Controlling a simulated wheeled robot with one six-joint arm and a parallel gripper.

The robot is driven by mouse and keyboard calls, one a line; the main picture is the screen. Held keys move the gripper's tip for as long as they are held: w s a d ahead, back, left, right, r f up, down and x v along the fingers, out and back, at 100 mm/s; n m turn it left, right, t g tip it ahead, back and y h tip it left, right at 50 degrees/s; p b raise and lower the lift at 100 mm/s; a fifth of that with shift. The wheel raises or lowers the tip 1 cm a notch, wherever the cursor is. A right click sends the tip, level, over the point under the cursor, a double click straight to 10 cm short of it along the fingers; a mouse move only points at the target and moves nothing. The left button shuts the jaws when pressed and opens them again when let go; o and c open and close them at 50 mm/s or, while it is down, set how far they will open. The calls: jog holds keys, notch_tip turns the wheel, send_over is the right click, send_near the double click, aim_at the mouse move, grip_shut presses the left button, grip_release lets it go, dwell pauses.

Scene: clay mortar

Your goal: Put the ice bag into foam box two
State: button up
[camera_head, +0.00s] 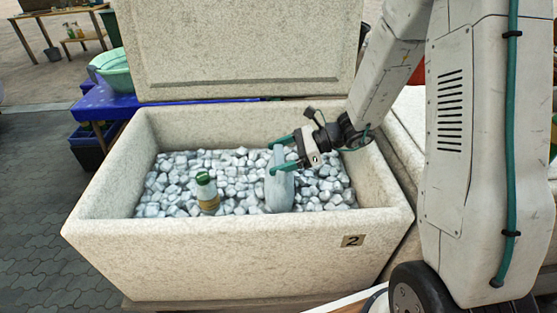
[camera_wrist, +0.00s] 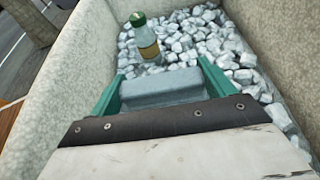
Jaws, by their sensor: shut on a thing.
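Foam box two (camera_head: 230,240) is a speckled off-white open box with a "2" label on its front; its wall also shows in the wrist view (camera_wrist: 75,85). My gripper (camera_head: 281,156) has green fingers and reaches down inside the box. It is shut on a pale grey-blue block-like thing, which looks like the ice bag (camera_head: 279,187). In the wrist view the ice bag (camera_wrist: 160,88) sits between the green fingers (camera_wrist: 158,90). Its lower end is at the level of the ice; I cannot tell whether it touches.
Ice chunks (camera_head: 233,163) cover the box floor. A bottle with a green cap (camera_head: 207,192) stands in the ice left of the ice bag. The raised lid (camera_head: 240,45) is behind. A blue table with a green basin (camera_head: 113,70) is at the back left.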

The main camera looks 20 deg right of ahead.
jog(key=shift+f, duration=0.75)
jog(key=o, duration=2)
jog(key=shift+c, duration=0.2)
jog(key=v, duration=1.2)
jog(key=s+a+r+n+g+h, duration=0.4)
jog(key=s+a+r+n, duration=0.2)
jog(key=s+r+n, duration=0.4)
jog(key=s+d+r+n+t+h, duration=0.1)
jog(key=s+d+r+n+h, duration=0.1)
jog(key=s+n+h, duration=0.2)
jog(key=s+d+r+n+t+h, duration=0.1)
jog(key=s+n+h, duration=0.4)
jog(key=s, duration=0.5)
jog(key=shift+s+d+r+n, duration=0.4)
jog(key=shift+d+r+n, duration=0.35)
jog(key=shift+r+n, duration=0.2)
